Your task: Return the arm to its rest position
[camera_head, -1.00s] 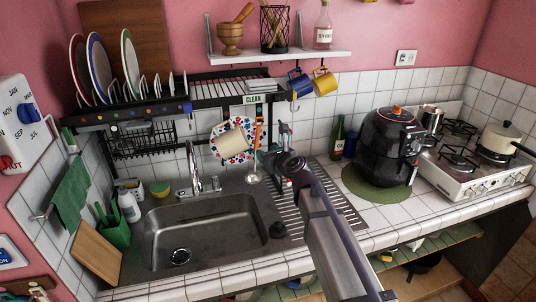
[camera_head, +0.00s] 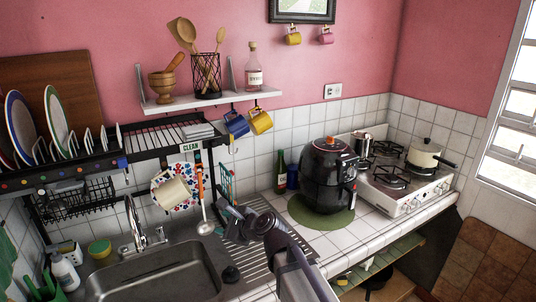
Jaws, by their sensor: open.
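My arm (camera_head: 300,280) reaches up from the bottom edge, right of centre. My gripper (camera_head: 232,220) is at its end, over the ribbed drainboard (camera_head: 270,225) right of the sink. The gripper is small and dark here. It is open, and I see nothing held in it.
The metal sink (camera_head: 165,275) lies left of the gripper. A black air fryer (camera_head: 327,175) stands on a green mat (camera_head: 318,216) to the right, before a white stove (camera_head: 405,185). Blue (camera_head: 236,124) and yellow (camera_head: 261,122) mugs hang above.

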